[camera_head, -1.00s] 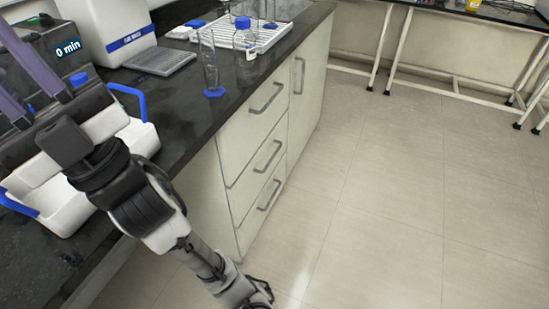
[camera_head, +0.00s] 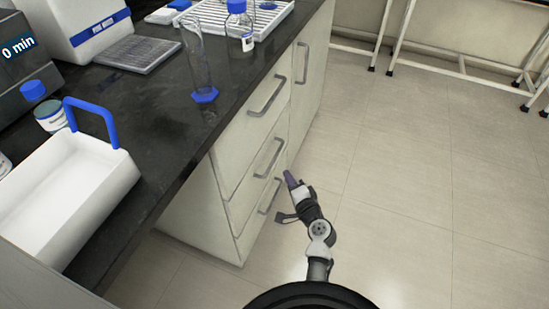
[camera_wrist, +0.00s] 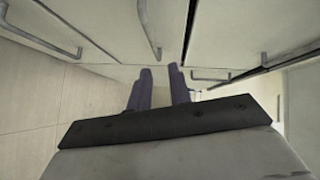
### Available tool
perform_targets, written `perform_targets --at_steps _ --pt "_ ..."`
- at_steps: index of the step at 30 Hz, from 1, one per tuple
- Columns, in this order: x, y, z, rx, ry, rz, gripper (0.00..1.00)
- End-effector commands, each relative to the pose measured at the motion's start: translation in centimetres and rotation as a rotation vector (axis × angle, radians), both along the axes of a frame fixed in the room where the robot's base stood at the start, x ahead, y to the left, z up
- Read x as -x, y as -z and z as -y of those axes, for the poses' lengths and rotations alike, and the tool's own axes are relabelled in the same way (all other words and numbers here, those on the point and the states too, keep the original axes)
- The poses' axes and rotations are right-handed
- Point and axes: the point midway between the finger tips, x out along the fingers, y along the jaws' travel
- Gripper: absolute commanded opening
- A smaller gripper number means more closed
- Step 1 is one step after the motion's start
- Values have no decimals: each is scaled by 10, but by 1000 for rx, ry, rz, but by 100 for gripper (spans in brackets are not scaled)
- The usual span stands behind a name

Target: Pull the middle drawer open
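The cream cabinet's middle drawer (camera_head: 243,202) is shut in the head view, and its grey bar handle (camera_head: 268,158) is clear of my gripper. My gripper (camera_head: 286,197) is in front of the lower drawers, to the right of and below that handle in the picture. In the wrist view, the two purple fingers (camera_wrist: 159,86) are apart with nothing between them. Several grey handles show beyond them. I cannot tell for certain which of these belongs to the middle drawer.
The top drawer handle (camera_head: 267,97) and bottom drawer handle (camera_head: 269,196) flank the middle one. A glass cylinder (camera_head: 197,60) stands near the edge of the black worktop (camera_head: 165,130), with a white tray (camera_head: 70,185) at left. The floor (camera_head: 420,190) at right is clear.

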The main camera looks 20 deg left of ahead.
Motion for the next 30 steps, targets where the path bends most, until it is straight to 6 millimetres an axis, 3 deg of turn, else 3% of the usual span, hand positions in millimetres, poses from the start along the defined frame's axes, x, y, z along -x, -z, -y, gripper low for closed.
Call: perform_targets --at_steps 5,21,30 --pt "0 13 0 -42 10 -41 20" --pt "-75 26 -69 -43 9 -38 20" --pt "-95 30 -87 -41 10 -37 20"
